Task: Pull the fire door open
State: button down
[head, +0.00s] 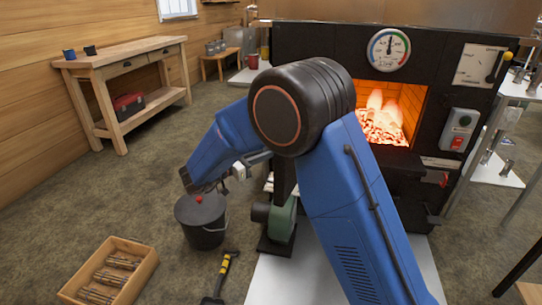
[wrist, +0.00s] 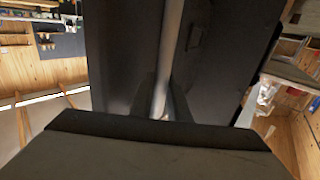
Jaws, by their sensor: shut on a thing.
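The fire door (wrist: 220,60) fills the middle of the wrist view as a dark panel. Its pale metal handle (wrist: 170,40) runs upright, and my gripper (wrist: 164,85) is shut on it with one dark finger on each side. In the head view the firebox opening (head: 391,113) is uncovered and glowing coals and flames show inside, so the door stands swung away from it. A dark upright strip (head: 284,178) below my elbow looks like the door nearly edge-on. My arm hides most of the door and the gripper there.
A black lidded bucket (head: 203,222) and a green blower (head: 283,220) stand close below my arm. A crate of split wood (head: 110,275) and a yellow-black tool (head: 221,278) lie on the floor. A workbench (head: 125,65) stands at the left wall. Open floor lies between.

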jog(key=shift+w+a+g, duration=0.3)
jog(key=shift+w+a, duration=0.1)
jog(key=shift+a, duration=0.1)
jog(key=c, duration=1.7)
grip_release()
jog(key=v, duration=1.7)
jog(key=shift+s+a+f, duration=0.1)
jog(key=shift+a+f, duration=0.1)
jog(key=shift+f, duration=0.05)
jog(key=shift+a, duration=0.1)
